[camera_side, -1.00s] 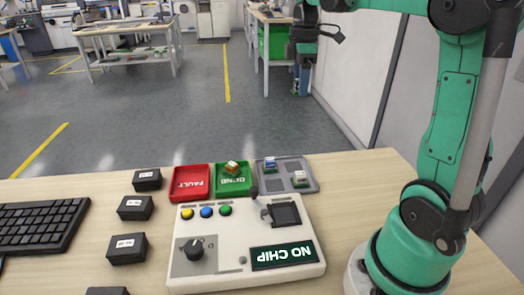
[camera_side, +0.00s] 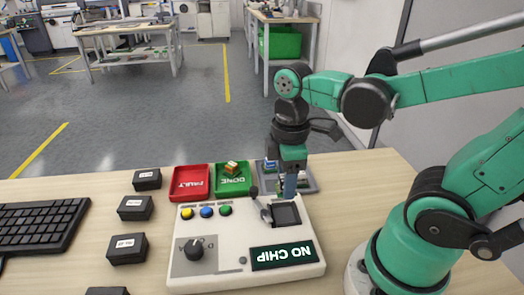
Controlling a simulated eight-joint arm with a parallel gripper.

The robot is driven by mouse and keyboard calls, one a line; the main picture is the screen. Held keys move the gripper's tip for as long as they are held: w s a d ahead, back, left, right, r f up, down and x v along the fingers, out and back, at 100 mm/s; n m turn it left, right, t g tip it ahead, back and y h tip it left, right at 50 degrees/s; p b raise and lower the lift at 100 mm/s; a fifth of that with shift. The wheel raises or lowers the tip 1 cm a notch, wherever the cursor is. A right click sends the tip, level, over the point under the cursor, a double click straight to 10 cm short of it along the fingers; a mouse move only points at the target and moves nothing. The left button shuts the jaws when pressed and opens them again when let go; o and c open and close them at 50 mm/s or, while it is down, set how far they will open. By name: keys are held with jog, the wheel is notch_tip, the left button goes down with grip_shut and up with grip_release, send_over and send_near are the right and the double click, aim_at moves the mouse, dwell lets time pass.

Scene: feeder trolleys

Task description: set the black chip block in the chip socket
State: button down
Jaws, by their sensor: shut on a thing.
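My gripper (camera_side: 290,186) points down over the grey tray (camera_side: 313,185), just behind the chip socket (camera_side: 286,214). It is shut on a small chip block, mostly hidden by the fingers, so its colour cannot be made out. The chip socket is a dark square on the white tester (camera_side: 215,277), at its upper right, and looks empty. A lever (camera_side: 264,212) stands at the socket's left side.
A red FAULT tray (camera_side: 190,193) and a green DONE tray (camera_side: 232,188) stand behind the tester; a small block (camera_side: 232,167) sits in the green one. Several black labelled boxes (camera_side: 127,249) and a keyboard (camera_side: 40,230) lie to the left.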

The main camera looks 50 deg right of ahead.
aim_at(284, 215)
jog(key=shift+f, duration=2.75)
jog(key=shift+f, duration=0.35)
jog(key=shift+c, duration=1.5)
grip_release()
jog(key=shift+r, duration=0.1)
jog(key=shift+r, duration=2.7)
